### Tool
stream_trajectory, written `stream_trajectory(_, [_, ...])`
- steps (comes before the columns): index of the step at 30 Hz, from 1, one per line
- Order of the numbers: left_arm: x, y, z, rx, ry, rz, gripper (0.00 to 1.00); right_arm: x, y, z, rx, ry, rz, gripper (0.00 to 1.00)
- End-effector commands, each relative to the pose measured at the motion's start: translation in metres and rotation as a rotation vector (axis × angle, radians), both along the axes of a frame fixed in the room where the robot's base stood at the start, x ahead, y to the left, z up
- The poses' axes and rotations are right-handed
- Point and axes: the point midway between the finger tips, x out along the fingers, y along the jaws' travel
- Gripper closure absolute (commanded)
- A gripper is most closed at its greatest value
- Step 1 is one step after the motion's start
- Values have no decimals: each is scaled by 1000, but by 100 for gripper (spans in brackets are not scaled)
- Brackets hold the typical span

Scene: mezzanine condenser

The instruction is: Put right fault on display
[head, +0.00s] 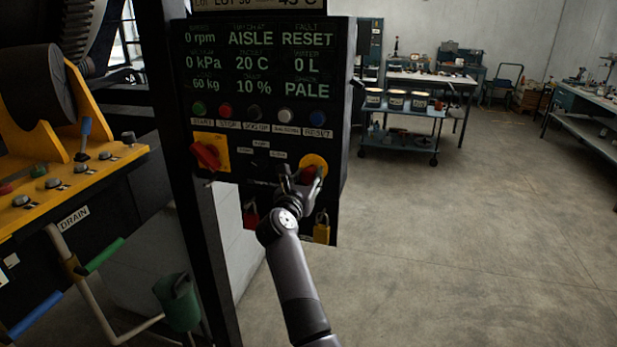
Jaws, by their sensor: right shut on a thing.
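A black control panel (345,135) carries a display (262,75) with pale green text. The reading under FAULT (307,39) is RESET; others read 0 rpm, 0 kPa, 60 kg, AISLE, 20 C, 10 %, 0 L and PALE. Below is a row of buttons, including a green one (198,109), a red one (225,111) and a blue one (318,118) labelled RESET. My right gripper (302,177) is at the lower right of the panel, shut on the red stop knob (308,174) over a yellow disc. Its fingers partly hide the knob. My left gripper is out of view.
A red rotary switch (206,155) on a yellow plate sits left of the stop knob. Padlocks, one yellow (322,228), hang below. A yellow machine (85,175) with levers and a DRAIN label fills the left. A cart (400,128) stands behind; the right floor is clear.

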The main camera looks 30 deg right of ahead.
Motion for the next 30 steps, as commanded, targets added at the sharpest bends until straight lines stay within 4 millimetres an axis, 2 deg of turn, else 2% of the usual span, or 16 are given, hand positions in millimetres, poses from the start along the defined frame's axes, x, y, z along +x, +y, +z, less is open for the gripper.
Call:
stream_trajectory(3, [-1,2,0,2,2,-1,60,0,3,-1,-1,2,2,100])
stream_trajectory(4, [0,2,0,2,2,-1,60,0,3,-1,-1,2,2,64])
stream_trajectory(13, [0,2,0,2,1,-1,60,0,2,0,-1,2,2,44])
stream_trajectory(23, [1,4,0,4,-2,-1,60,0,2,2,-1,1,1,44])
stream_trajectory(26, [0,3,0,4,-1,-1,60,0,2,10,1,-2,1,44])
stream_trajectory(30, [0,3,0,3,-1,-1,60,0,2,35,1,-4,1,44])
